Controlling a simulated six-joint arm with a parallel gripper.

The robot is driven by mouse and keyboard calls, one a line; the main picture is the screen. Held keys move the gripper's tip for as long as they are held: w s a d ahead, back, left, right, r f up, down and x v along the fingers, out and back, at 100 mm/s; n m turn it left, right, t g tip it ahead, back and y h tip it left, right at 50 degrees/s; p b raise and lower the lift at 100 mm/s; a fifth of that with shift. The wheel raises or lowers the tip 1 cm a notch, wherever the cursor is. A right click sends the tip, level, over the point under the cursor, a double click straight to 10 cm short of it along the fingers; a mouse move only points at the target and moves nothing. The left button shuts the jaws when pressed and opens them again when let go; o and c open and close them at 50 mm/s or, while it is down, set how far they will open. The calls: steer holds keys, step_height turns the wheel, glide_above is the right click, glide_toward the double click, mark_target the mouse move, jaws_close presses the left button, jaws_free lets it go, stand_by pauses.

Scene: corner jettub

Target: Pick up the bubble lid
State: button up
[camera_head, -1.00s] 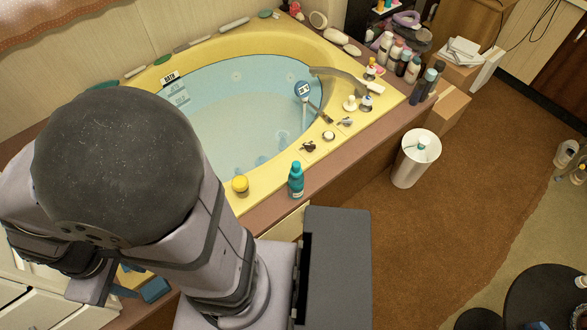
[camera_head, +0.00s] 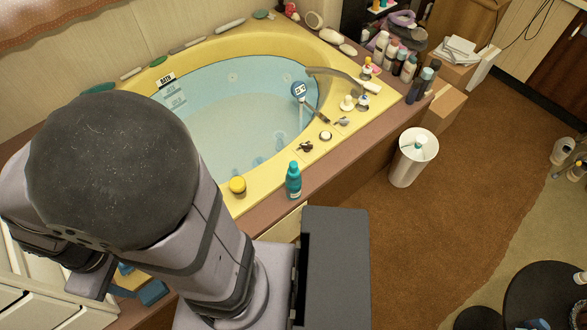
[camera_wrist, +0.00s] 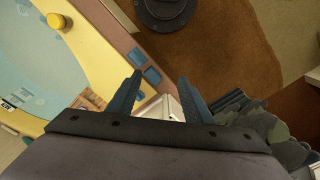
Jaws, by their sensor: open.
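I cannot tell for sure which thing is the bubble lid. A small yellow-topped jar (camera_head: 237,186) stands on the yellow tub rim, and it also shows at the top left of the wrist view (camera_wrist: 57,20). A teal bottle (camera_head: 293,182) stands upright on the brown ledge near it. In the wrist view my gripper (camera_wrist: 160,79) is open, with nothing between its fingers, above the ledge's corner. Two small blue pieces (camera_wrist: 151,75) lie on the ledge by the left finger. In the head view my arm hides most of the gripper.
The yellow corner tub (camera_head: 262,187) holds pale blue water. Taps, bottles and small items line its far right rim. A white bin (camera_head: 408,168) stands on the brown carpet. A white cabinet (camera_head: 30,300) is at the lower left. The carpet (camera_head: 450,230) is mostly clear.

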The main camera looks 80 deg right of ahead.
steer(key=s+d+f+m+g+b, duration=0.1)
steer(key=s+d+f+m+b, duration=0.1)
steer(key=s+d+f+m, duration=0.3)
steer(key=m+t+b, duration=0.1)
steer(key=m+b, duration=0.7)
steer(key=m, duration=1.3)
glide_above(294, 164)
steer(key=f, duration=1.4)
steer(key=shift+w+d, duration=0.1)
steer(key=shift+d, duration=0.15)
steer(key=m, duration=0.4)
steer(key=shift+a, duration=0.25)
steer(key=shift+f+p, duration=0.9)
steer(key=shift+f, duration=2.75)
steer(key=shift+c, duration=0.7)
